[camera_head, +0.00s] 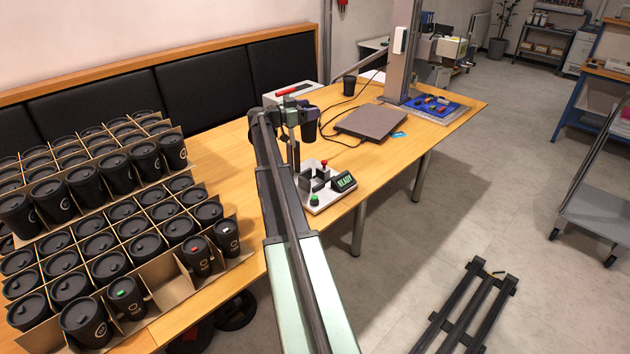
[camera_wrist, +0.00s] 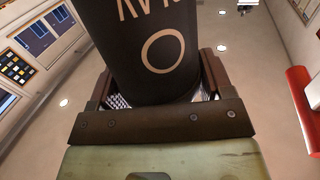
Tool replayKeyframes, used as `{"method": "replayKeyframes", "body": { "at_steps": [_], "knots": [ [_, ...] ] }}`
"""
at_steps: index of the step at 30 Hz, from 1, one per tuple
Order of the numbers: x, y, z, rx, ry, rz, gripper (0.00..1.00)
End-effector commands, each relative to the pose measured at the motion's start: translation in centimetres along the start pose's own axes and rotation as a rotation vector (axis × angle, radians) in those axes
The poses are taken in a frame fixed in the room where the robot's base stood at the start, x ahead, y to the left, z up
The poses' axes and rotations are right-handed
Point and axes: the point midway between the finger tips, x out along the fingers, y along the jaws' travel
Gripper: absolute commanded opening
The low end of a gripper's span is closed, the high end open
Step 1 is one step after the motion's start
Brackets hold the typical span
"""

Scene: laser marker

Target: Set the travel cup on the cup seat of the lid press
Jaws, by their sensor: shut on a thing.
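My gripper (camera_head: 300,116) is shut on a black travel cup (camera_head: 310,131). In the wrist view the cup (camera_wrist: 155,50) stands between the jaws (camera_wrist: 155,100), with a pale ring mark and part of some lettering facing the camera. In the head view the cup is held behind and above the lid press (camera_head: 327,188). The press has a pale base, dark upright parts, a red knob, a green button and a small display that reads READY. The cup seat cannot be told apart from the press's dark parts, and my arm hides part of the left side.
A grey flat plate (camera_head: 371,122), a dark cup (camera_head: 349,86) and a blue tray (camera_head: 434,107) stand farther back. Wooden tabletop (camera_head: 372,162) is bare right of the press.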

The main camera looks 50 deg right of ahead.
Motion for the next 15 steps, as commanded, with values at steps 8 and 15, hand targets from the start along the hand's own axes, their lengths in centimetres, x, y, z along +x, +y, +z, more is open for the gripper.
{"method": "replayKeyframes", "body": {
  "at_steps": [8, 15],
  "knots": [
    [0.9, 0.7, 0.3, 0.000, 0.000, 0.117, 0.64],
    [0.8, 0.7, 6.8, 0.000, 0.000, 0.114, 0.64]
  ]
}}
